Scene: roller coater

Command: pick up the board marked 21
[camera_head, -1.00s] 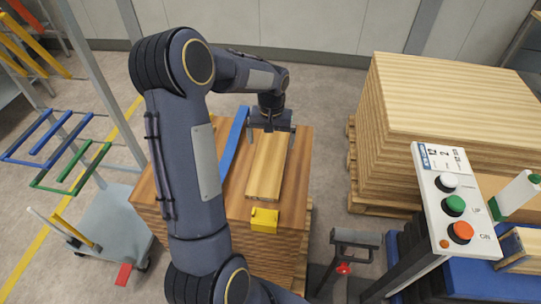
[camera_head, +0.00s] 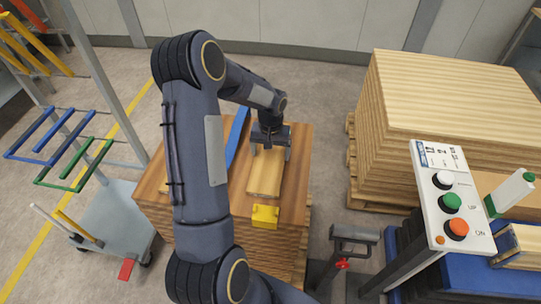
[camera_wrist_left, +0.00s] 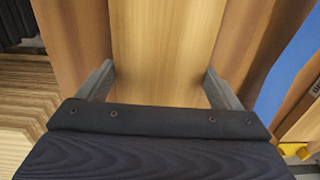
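A pale wooden board (camera_head: 265,178) lies flat on top of a brown wooden stack (camera_head: 295,180). No number can be read on it. My left gripper (camera_head: 270,152) is over the far part of this board, pointing down. Its two fingers are spread, one near each long edge of the board. In the left wrist view the board (camera_wrist_left: 163,50) runs between the open fingers (camera_wrist_left: 158,85). I cannot tell whether the fingers touch its edges. My right gripper is not in view.
A blue strip (camera_head: 236,138) lies left of the board. A tall pale board stack (camera_head: 450,95) stands at right, behind a control panel (camera_head: 450,205). A grey cart (camera_head: 115,230) stands at left.

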